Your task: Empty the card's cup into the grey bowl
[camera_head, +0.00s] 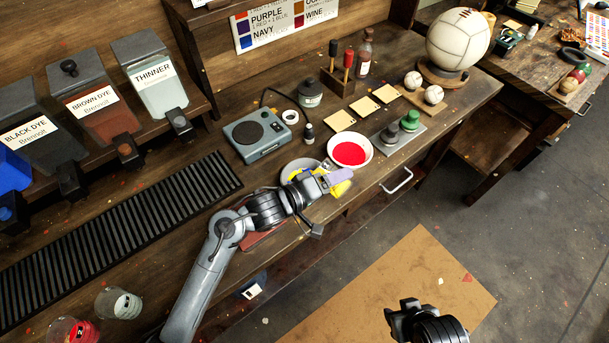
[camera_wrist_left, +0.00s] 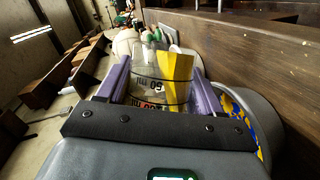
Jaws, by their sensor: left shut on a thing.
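My left gripper (camera_head: 338,180) is shut on a clear measuring cup (camera_wrist_left: 145,85) with black scale marks. In the left wrist view the cup sits between the purple fingers, with a yellow wedge (camera_wrist_left: 176,72) inside it. Yellow also shows beside the fingers in the head view (camera_head: 342,188). The cup's tilt is hard to judge. The grey bowl (camera_head: 287,167) lies just behind my gripper, partly hidden by it, with yellow and blue inside. It also shows at the right of the left wrist view (camera_wrist_left: 262,108). My right gripper (camera_head: 405,318) is at the bottom, its fingertips unclear.
A white bowl of red (camera_head: 350,151) stands right beside the grey bowl. A blue-grey scale (camera_head: 256,138) is behind. A colour chart (camera_head: 283,22) stands at the back. Other cups (camera_head: 118,303) stand lower left. A metal handle (camera_head: 398,183) projects from the bench front.

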